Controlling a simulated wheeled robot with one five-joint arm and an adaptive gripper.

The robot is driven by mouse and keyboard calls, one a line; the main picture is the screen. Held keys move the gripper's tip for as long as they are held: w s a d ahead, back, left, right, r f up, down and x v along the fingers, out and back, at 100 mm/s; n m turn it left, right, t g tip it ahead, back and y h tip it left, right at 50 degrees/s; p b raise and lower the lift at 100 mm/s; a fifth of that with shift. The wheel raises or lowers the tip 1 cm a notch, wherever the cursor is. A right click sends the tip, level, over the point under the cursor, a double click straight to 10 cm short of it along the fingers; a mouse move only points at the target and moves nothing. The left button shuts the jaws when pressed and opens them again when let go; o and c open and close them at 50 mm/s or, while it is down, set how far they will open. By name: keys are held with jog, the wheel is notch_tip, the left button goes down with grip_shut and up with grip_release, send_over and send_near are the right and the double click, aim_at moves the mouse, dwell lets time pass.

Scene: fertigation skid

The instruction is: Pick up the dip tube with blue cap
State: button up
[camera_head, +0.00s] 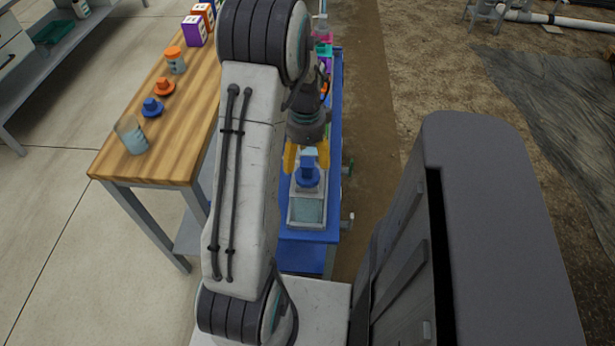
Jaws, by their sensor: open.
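A blue cap with an upright grip (308,176) sits over a grey-rimmed tank (308,222) on the blue bench. I take it as the dip tube's cap; no tube shows below it. My gripper (307,167) is right at this cap, with its yellow fingers apart, one on each side of the grip. I cannot tell whether the fingers touch it. A similar blue cap (152,106) stands on the wooden table at left.
The wooden table (112,163) holds an orange cap (165,87), an orange-lidded jar (175,62), a clear beaker (132,136) and several boxes. The blue bench (305,257) has green and white valves on its right side. Bare floor lies between bench and mat.

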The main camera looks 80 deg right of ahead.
aim_at(307, 166)
jog(key=shift+d+m, duration=0.45)
jog(key=shift+m, duration=0.55)
jog(key=shift+d+f+m, duration=0.15)
jog(key=shift+m, duration=0.25)
jog(key=shift+s+f, duration=0.15)
jog(key=shift+f, duration=3.3)
grip_shut()
jog(key=shift+r, duration=0.1)
